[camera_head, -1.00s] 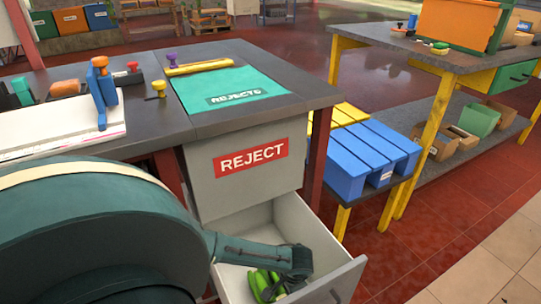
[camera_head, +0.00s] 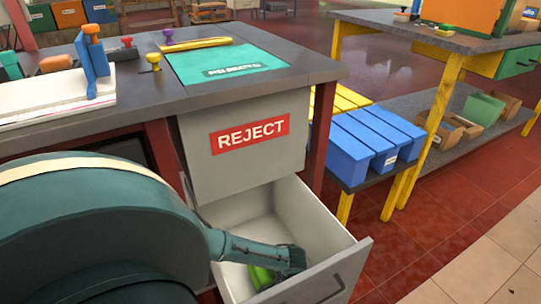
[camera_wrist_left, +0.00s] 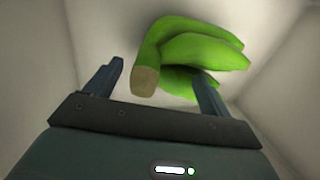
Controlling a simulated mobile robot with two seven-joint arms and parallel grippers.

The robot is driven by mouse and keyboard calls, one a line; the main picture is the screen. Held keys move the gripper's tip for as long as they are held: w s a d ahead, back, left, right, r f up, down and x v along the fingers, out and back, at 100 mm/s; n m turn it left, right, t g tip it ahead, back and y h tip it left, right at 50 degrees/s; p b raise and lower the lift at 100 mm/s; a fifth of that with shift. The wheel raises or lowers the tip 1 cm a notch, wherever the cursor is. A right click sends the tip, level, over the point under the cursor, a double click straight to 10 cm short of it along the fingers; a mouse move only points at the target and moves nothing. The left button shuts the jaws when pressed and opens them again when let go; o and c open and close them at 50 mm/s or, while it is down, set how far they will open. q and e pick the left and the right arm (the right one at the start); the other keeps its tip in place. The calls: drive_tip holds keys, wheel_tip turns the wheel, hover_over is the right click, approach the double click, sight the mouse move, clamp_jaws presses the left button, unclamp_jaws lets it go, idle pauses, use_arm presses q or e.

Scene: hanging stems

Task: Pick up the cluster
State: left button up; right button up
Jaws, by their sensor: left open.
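The cluster is a bunch of green bananas (camera_head: 262,275) lying in the open drawer (camera_head: 318,217) under the REJECT sign. In the left wrist view the cluster (camera_wrist_left: 200,48) shows its thick cut stem end pointing at the camera. My left gripper (camera_head: 290,262) is down in the drawer, over the cluster. In the left wrist view my left gripper (camera_wrist_left: 160,70) is open, with the stem end and part of the fruit between its fingers. I cannot tell whether either finger touches the fruit. My arm and gripper hide part of the cluster in the head view. My right gripper is out of view.
The pale drawer walls stand close around the gripper. The dark workbench (camera_head: 270,75) with a green REJECTS mat (camera_head: 225,60) is above and behind.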

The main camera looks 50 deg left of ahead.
use_arm(q)
drive_tip(key=shift+r, duration=0.1)
drive_tip(key=c, duration=1.2)
drive_tip(key=shift+r, duration=0.1)
drive_tip(key=shift+c, duration=0.2)
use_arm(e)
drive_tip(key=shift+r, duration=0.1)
